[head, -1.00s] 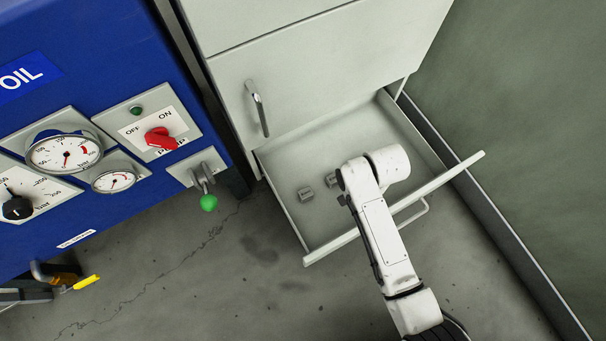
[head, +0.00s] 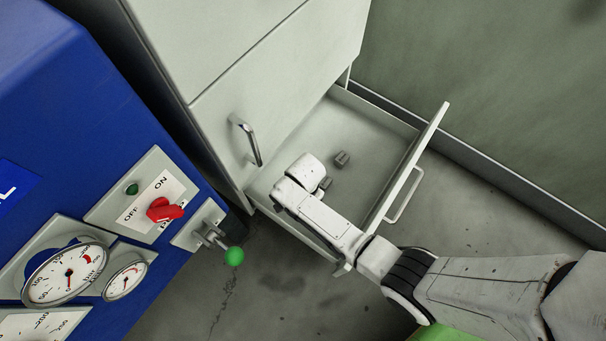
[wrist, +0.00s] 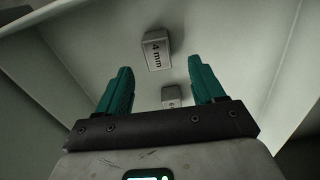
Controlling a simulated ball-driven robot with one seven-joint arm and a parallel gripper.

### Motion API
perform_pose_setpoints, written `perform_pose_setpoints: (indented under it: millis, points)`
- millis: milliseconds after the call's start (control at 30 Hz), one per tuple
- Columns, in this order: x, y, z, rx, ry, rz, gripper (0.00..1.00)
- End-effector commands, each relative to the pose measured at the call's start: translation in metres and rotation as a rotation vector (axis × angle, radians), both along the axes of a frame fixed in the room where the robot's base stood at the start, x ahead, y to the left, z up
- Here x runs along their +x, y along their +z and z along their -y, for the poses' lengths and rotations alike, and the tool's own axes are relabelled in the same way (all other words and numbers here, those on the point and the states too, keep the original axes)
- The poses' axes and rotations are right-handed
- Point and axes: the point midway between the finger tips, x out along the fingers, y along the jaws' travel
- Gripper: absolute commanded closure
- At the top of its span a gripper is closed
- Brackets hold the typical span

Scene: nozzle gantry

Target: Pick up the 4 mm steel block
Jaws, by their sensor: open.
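The 4 mm steel block (wrist: 156,49) is a small grey block with "4 mm" printed on its face. In the wrist view it lies on the drawer floor, just beyond the fingertips, apart from them. My gripper (wrist: 160,68) is open and empty, with teal fingers left and right. A second grey block (wrist: 171,95) shows between the fingers, lower in the picture; its label is mostly cut off by the gripper body. In the head view two small blocks lie in the drawer, one (head: 342,158) clear and one (head: 326,184) beside my wrist; their labels are unreadable there, and my fingers are hidden.
The open drawer (head: 385,129) of a pale cabinet (head: 255,60) has raised walls and a front panel with a handle (head: 404,195); my arm reaches over it. A blue oil machine (head: 95,120) with gauges, a red switch and a green-knobbed lever (head: 234,256) stands at left.

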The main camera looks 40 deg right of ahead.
Motion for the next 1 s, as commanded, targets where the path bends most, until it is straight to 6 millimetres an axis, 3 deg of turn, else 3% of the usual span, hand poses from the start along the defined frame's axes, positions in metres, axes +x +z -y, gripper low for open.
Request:
perform_pose_setpoints:
  millis: [267, 600, 900, 1000]
  points:
    - [0.000, -0.017, 0.000, 0.000, 0.000, 0.000, 0.32]
    - [-0.003, -0.060, -0.001, 0.000, 0.001, -0.001, 0.32]
    - [-0.003, -0.062, -0.001, 0.000, 0.001, 0.001, 0.32]
    - [-0.003, -0.062, -0.001, 0.000, 0.001, 0.001, 0.41]
